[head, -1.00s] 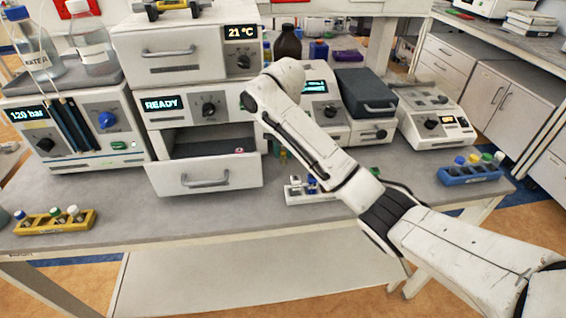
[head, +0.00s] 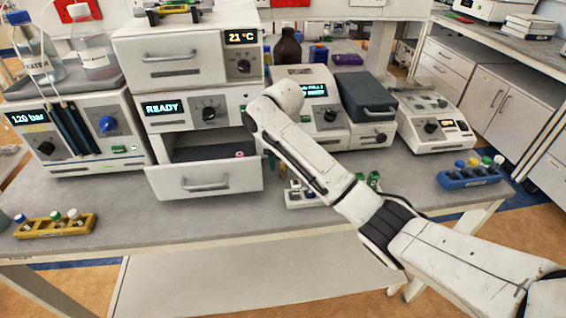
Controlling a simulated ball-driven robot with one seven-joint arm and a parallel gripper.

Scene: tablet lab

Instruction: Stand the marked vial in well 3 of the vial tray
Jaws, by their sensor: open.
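A white tray (head: 298,200) with small vials stands on the bench in the middle, partly behind my arm. A yellow tray (head: 84,228) with several capped vials is at the front left, and a blue tray (head: 482,178) with several capped vials is at the right. I cannot tell which is the vial tray or read any well numbers. A small pink-topped item (head: 239,155) shows in the open drawer (head: 207,184); I cannot tell whether it is the marked vial. My gripper is hidden behind my arm, whose bent upper end is just right of the drawer.
The open drawer juts out under the READY unit (head: 175,108). Small green items (head: 374,180) stand right of my arm. A grey-lidded device (head: 367,100) and a pale instrument (head: 432,125) line the back. The bench front between the yellow and white trays is clear.

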